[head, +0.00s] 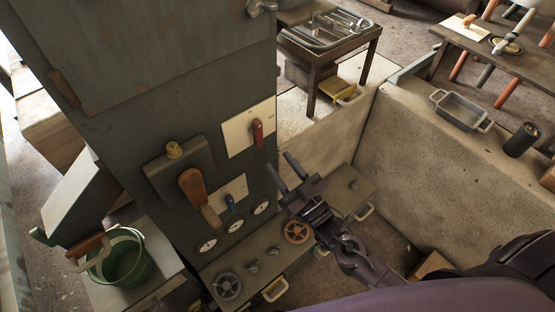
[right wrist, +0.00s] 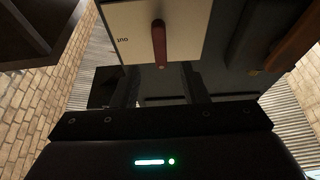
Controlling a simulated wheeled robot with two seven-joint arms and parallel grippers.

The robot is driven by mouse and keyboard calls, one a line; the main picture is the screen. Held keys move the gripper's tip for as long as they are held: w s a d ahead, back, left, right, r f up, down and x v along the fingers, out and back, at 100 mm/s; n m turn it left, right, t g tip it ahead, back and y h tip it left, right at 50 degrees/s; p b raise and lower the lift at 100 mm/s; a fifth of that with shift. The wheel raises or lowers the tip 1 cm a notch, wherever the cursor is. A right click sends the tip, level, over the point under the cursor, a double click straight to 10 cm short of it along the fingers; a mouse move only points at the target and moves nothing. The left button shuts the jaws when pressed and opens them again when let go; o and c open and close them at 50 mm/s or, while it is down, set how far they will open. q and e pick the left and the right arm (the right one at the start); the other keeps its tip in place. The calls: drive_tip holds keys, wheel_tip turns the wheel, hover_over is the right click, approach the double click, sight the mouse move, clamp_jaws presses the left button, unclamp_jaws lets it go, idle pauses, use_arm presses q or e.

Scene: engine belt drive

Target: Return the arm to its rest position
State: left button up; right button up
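My right gripper (head: 279,161) is open and empty in the head view, its two fingers apart in front of the grey cabinet's right edge. The grey cabinet (head: 150,115) carries a white plate (head: 236,137) with a red lever (head: 257,132). The fingertips are below and to the right of that lever in the picture, apart from it. In the right wrist view the red lever (right wrist: 159,44) on its white plate shows beyond the open fingers (right wrist: 160,88), with nothing between them. My left gripper is not in view.
The cabinet also bears a wooden-handled lever (head: 196,193), a blue switch (head: 231,203) and several gauges. Below are a red handwheel (head: 297,231) and a dark handwheel (head: 227,286). A green bucket (head: 122,260) stands left. A low wall (head: 450,165) bounds the right, with a metal tray (head: 461,110) on top.

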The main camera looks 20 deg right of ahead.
drive_tip(key=shift+f, duration=0.1)
idle(0.6)
drive_tip(key=s+d+f+m+g+h+p, duration=0.1)
drive_tip(key=s+d+f+g+h, duration=0.15)
drive_tip(key=f, duration=0.75)
drive_tip(key=s+d+f+g+h, duration=0.2)
drive_tip(key=s+f+g, duration=0.1)
drive_tip(key=f, duration=0.7)
drive_tip(key=s+d+f+m+g+h+p, duration=0.1)
drive_tip(key=s+d+f+g+h, duration=0.15)
drive_tip(key=f, duration=0.75)
use_arm(q)
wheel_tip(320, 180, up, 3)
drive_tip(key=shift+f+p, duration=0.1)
drive_tip(key=shift+p, duration=0.35)
use_arm(e)
drive_tip(key=s+f+g+h, duration=0.1)
drive_tip(key=s+f+g, duration=0.4)
drive_tip(key=s, duration=0.9)
drive_tip(key=s+d+f+g, duration=0.1)
drive_tip(key=s+f+g, duration=0.5)
drive_tip(key=s+f, duration=0.5)
drive_tip(key=s, duration=0.4)
drive_tip(key=shift+d+f+g+h, duration=0.25)
drive_tip(key=shift+f+g+h, duration=0.05)
drive_tip(key=shift+f+h, duration=0.1)
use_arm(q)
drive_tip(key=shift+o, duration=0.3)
